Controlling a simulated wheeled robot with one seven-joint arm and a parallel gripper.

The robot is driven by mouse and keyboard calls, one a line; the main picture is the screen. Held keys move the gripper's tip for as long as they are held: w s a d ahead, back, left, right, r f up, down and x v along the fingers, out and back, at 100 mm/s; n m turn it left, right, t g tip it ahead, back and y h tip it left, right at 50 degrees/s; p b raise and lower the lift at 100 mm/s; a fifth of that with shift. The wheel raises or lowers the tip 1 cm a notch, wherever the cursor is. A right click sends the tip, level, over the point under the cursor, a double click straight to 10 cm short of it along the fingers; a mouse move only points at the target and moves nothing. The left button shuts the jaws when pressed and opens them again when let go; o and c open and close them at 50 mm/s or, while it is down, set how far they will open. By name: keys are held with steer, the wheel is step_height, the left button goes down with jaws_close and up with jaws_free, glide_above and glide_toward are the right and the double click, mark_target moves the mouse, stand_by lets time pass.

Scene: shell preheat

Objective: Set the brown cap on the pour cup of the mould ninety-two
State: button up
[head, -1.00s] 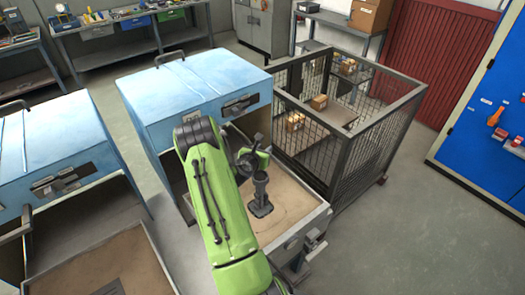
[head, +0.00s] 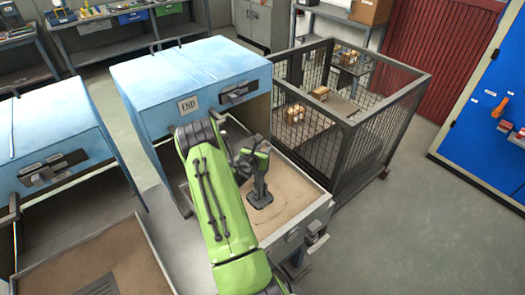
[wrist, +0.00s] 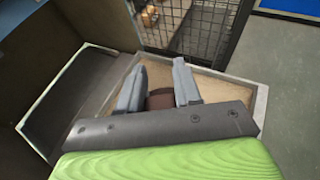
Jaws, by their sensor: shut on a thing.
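The brown cap (wrist: 160,101) is between the two grey fingers of my gripper (wrist: 158,88) in the wrist view; the gripper is shut on it. In the head view my gripper (head: 252,152) is right over the top of a dark grey upright pour cup (head: 260,188). The cup stands on the sandy bed of the mould (head: 290,210), in front of a blue box. The cup's mouth is hidden behind my gripper, and I cannot tell whether the cap touches it. The cup is not visible in the wrist view.
A dark mesh cage (head: 375,140) stands close on the right. Grey floor is free beyond it.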

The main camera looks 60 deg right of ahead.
stand_by(0.3)
steer(key=o, duration=1.1)
steer(key=shift+a, duration=0.15)
steer(key=b+v, duration=0.1)
steer(key=v, duration=1.4)
steer(key=shift+a+r+b, duration=0.2)
steer(key=shift+b, duration=0.1)
